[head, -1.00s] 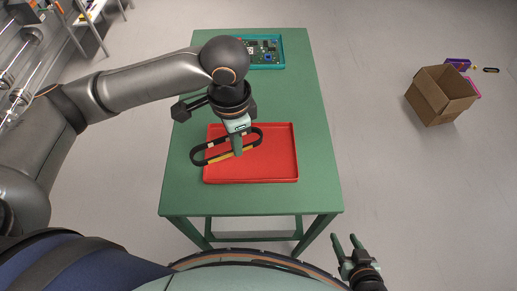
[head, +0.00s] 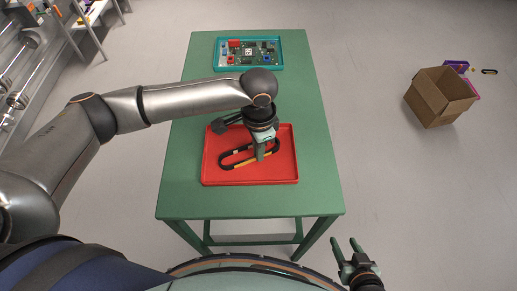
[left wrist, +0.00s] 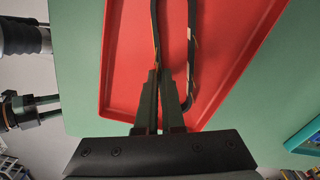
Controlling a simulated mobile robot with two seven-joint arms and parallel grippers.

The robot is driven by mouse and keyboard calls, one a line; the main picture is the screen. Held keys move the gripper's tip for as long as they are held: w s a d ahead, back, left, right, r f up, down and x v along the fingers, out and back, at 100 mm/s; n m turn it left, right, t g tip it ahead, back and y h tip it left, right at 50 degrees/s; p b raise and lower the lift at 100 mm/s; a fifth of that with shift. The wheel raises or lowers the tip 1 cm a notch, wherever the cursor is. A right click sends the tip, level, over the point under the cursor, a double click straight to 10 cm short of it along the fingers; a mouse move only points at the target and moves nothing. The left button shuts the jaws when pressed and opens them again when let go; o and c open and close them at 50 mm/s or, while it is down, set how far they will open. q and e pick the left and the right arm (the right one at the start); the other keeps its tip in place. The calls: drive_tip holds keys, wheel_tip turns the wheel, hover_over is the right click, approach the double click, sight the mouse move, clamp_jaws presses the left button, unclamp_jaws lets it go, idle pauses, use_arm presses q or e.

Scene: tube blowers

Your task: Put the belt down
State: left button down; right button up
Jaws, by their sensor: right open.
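The belt (head: 224,159) is a black elongated loop with a yellow stretch and pale marks. In the head view it is within the outline of the red tray (head: 208,172), on or just above its floor; I cannot tell which. My left gripper (head: 260,157) points down at the belt's right part. In the left wrist view the left fingers (left wrist: 162,80) are close together with one strand of the belt (left wrist: 191,45) between them, over the red tray (left wrist: 120,50). My right gripper (head: 346,247) is open and empty, off the table's front right corner.
The green table (head: 305,100) has free room right of the tray. A teal tray (head: 218,60) with a circuit board (head: 250,53) is at the far end. An open cardboard box (head: 440,97) stands on the floor at the right.

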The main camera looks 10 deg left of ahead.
use_arm(q)
drive_tip(key=c, duration=1)
unclamp_jaws()
drive_tip(key=shift+c, duration=0.2)
wheel_tip(320, 180, up, 12)
drive_tip(key=p, duration=0.1)
